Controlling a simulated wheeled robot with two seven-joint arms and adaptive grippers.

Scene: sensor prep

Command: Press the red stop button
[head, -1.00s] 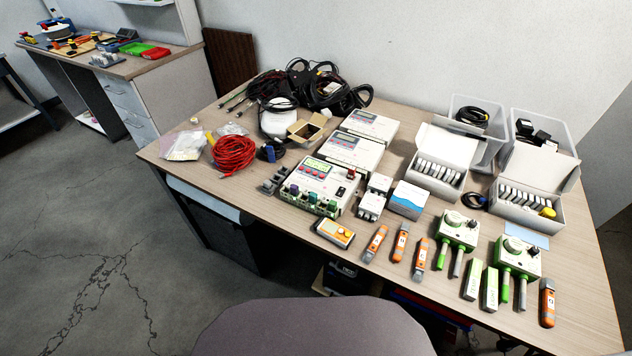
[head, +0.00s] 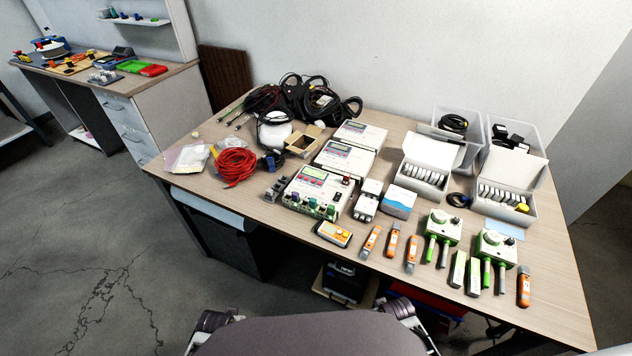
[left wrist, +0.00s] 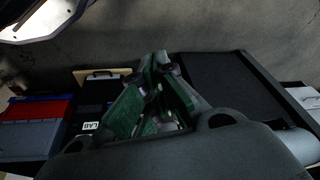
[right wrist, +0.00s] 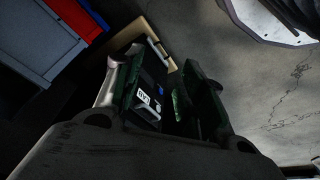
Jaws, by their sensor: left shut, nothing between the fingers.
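I cannot make out a certain red stop button. A small red knob (head: 347,181) shows on the right part of the front white instrument box (head: 313,195) on the table. Small red-and-yellow items (head: 18,54) stand on the far left bench, too small to tell. My left gripper (left wrist: 158,75) is shut and empty in the left wrist view, with shelf items beyond its fingers. My right gripper (right wrist: 165,85) is open in the right wrist view, with a black labelled box (right wrist: 152,92) behind its fingers. Neither gripper's fingers show in the head view.
The wooden table (head: 455,300) is crowded with a red cable coil (head: 236,166), black cables, white boxes, orange-and-grey tools and green-and-white devices. Clear bins (head: 457,132) stand at the back right. Bare floor (head: 80,250) lies to the left, before the side bench (head: 165,78).

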